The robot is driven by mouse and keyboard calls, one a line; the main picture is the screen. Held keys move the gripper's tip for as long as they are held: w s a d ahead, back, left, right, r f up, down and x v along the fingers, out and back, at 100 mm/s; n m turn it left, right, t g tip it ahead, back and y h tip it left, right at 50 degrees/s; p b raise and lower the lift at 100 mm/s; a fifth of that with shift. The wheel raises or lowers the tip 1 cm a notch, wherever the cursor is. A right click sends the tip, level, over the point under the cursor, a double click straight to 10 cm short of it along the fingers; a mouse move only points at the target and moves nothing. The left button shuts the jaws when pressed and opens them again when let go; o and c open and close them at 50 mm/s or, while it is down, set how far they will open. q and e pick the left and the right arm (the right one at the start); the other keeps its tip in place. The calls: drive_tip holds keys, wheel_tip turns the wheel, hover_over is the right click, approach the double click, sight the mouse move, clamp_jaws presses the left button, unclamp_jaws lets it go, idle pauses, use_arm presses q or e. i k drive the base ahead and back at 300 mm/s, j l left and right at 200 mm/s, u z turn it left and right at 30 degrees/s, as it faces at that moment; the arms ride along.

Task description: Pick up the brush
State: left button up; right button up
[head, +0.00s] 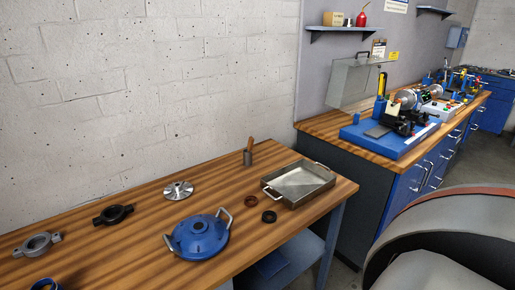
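Neither of my grippers is in the head view.
A metal tray (300,184) with handles stands right of the cup. A blue housing (197,237), two dark rings, a silver flanged disc (178,190) and two clamp-like parts share the bench. A second bench with a blue machine (385,138) stands behind right.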

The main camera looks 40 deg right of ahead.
sight(251, 140)
drive_tip(key=k+l, duration=0.1)
drive_tip(key=l, duration=0.3)
drive_tip(key=k+l, duration=0.15)
drive_tip(key=l, duration=0.2)
drive_tip(key=k+l+u, duration=0.1)
drive_tip(key=l, duration=0.3)
drive_tip(key=k+l, duration=0.15)
drive_tip(key=l, duration=0.2)
drive_tip(key=k+l, duration=0.1)
drive_tip(key=l, duration=0.3)
drive_tip(key=u, duration=0.05)
